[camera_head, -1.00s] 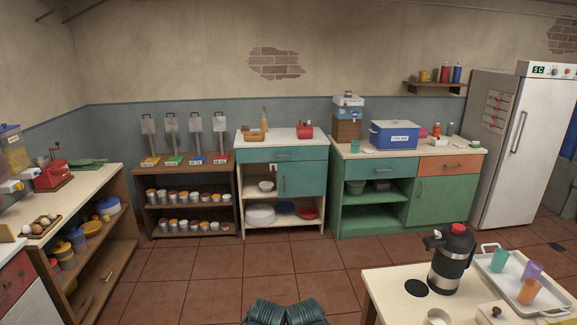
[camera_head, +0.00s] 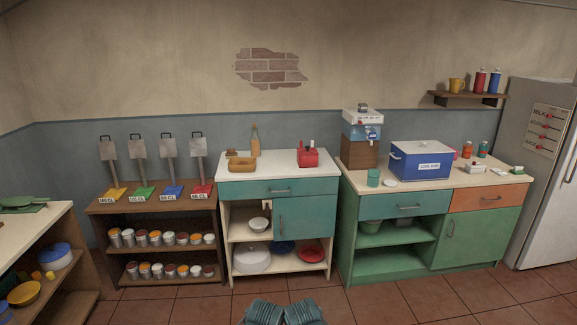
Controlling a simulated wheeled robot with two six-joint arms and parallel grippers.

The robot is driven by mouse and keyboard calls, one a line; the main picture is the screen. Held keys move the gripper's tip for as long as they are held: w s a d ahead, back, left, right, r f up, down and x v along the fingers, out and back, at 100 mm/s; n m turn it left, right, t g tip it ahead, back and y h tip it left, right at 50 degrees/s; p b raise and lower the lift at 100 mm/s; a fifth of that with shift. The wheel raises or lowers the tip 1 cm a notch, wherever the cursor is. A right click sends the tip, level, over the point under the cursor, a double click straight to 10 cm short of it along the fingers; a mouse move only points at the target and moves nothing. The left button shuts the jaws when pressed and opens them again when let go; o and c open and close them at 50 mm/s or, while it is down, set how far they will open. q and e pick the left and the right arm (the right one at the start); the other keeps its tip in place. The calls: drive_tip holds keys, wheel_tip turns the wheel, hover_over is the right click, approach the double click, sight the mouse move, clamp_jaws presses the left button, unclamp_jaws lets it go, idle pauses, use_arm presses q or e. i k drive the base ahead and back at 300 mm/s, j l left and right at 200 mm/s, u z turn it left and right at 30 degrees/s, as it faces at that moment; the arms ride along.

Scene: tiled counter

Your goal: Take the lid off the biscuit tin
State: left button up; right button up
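I cannot pick out a biscuit tin for certain in the head view. A small teal canister (camera_head: 373,178) stands upright at the left front of the green cabinet's counter. A flat pale disc (camera_head: 389,183) lies beside it; I cannot tell whether it is a lid. Two dark teal ribbed parts of my own arms show at the bottom middle edge. Neither gripper's fingers show.
A blue cool box (camera_head: 420,160) and a water dispenser (camera_head: 361,133) stand on the green cabinet (camera_head: 484,233). A teal cabinet (camera_head: 307,214) and a brown shelf of pots (camera_head: 158,224) stand to its left. The tiled floor (camera_head: 390,302) in front is clear.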

sight(308, 150)
drive_tip(key=i, duration=1.85)
drive_tip(key=i+j+z, duration=0.1)
drive_tip(key=i+z, duration=0.2)
drive_tip(key=i, duration=0.25)
drive_tip(key=i+j+z, duration=0.2)
drive_tip(key=i+z, duration=0.15)
drive_tip(key=i, duration=0.15)
drive_tip(key=i+j+z, duration=0.3)
drive_tip(key=i, duration=0.2)
